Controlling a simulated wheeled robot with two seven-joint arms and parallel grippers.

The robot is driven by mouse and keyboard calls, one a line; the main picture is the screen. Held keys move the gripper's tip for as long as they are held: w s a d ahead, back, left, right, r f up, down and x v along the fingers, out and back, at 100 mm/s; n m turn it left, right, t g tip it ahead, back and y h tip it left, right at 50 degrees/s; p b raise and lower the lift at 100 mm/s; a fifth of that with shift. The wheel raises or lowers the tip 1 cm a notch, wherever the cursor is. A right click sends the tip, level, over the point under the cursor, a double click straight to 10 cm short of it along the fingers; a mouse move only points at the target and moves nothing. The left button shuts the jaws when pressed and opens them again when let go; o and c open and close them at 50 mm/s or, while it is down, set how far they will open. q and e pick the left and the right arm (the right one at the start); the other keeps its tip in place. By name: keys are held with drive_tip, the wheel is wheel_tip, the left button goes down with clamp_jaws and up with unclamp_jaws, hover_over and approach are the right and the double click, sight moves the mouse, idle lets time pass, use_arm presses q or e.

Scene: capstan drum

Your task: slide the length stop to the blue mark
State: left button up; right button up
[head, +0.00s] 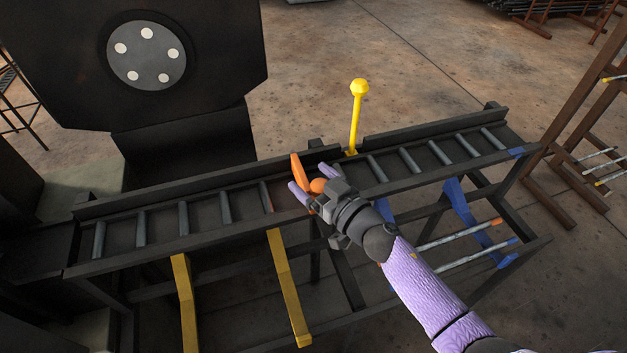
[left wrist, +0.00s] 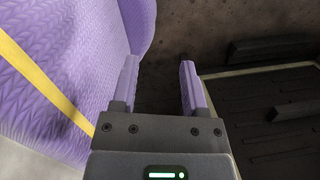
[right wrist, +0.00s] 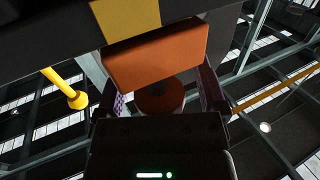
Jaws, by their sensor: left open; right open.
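The length stop (head: 298,172) is an orange plate with a round orange knob (head: 318,186), standing on the roller table around its middle. In the right wrist view the plate (right wrist: 157,55) lies ahead and the knob (right wrist: 160,97) is between my fingers. My right gripper (head: 309,185) is open, with one finger on each side of the knob; contact cannot be told. The blue mark (head: 517,153) is on the front rail near the table's right end. My left gripper (left wrist: 160,85) is open and empty, outside the head view.
A yellow lever (head: 357,110) rises from the back rail just right of the stop. Yellow arms (head: 288,285) and blue brackets (head: 468,212) stick out below the front rail. A brown rack (head: 575,120) stands at the right. Rollers right of my right gripper are clear.

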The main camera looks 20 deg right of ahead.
use_arm(q)
drive_tip(key=shift+s, duration=0.1)
use_arm(e)
drive_tip(key=c, duration=0.6)
clamp_jaws()
use_arm(q)
drive_tip(key=shift+s+a+r, duration=0.1)
drive_tip(key=shift+s+a, duration=0.15)
drive_tip(key=shift+s, duration=0.05)
drive_tip(key=shift+w, duration=0.15)
